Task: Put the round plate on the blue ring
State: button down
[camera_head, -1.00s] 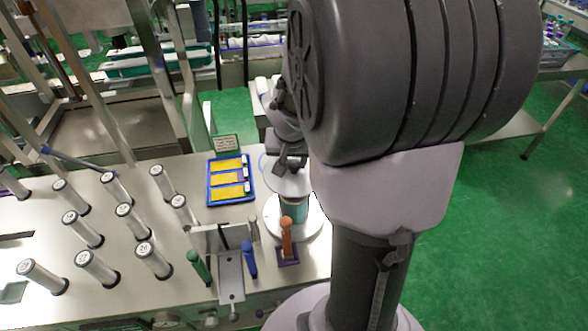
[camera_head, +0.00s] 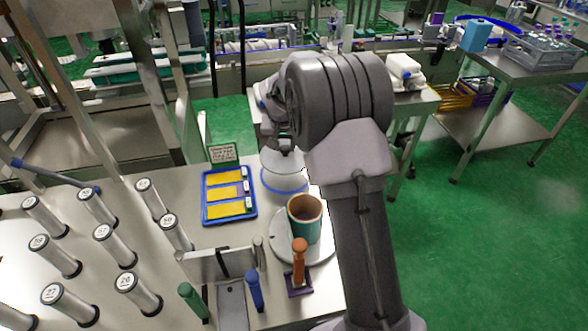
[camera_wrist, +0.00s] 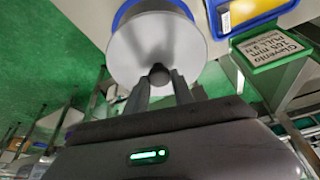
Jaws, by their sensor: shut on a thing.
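The round plate (camera_head: 283,162) is a pale disc that hangs under my gripper (camera_head: 285,146) in the head view. In the wrist view, my gripper (camera_wrist: 159,82) is shut on the dark knob at the middle of the plate (camera_wrist: 150,48). The blue ring (camera_head: 272,187) lies on the table behind the turntable, directly below the plate in the head view. In the wrist view, a blue arc of the ring (camera_wrist: 122,14) shows past the plate's edge. The plate hides part of the ring, and I cannot tell the gap between them.
A teal open-topped cup (camera_head: 303,231) stands on a round white turntable (camera_head: 282,252). A blue tray (camera_head: 207,219) with yellow strips lies left of the ring, near a small sign (camera_head: 222,152). An orange-handled tool (camera_head: 299,262) and several numbered cylinders (camera_head: 113,244) stand nearer the front.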

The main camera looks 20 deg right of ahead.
aim_at(285, 158)
notch_tip(285, 158, down, 7)
jog(key=shift+r+b, duration=0.1)
jog(key=shift+b, duration=1.1)
jog(key=shift+r, duration=0.2)
jog(key=shift+f, duration=0.1)
jog(key=c, duration=1.5)
grip_release()
jog(key=shift+f, duration=0.15)
jog(key=o, duration=0.4)
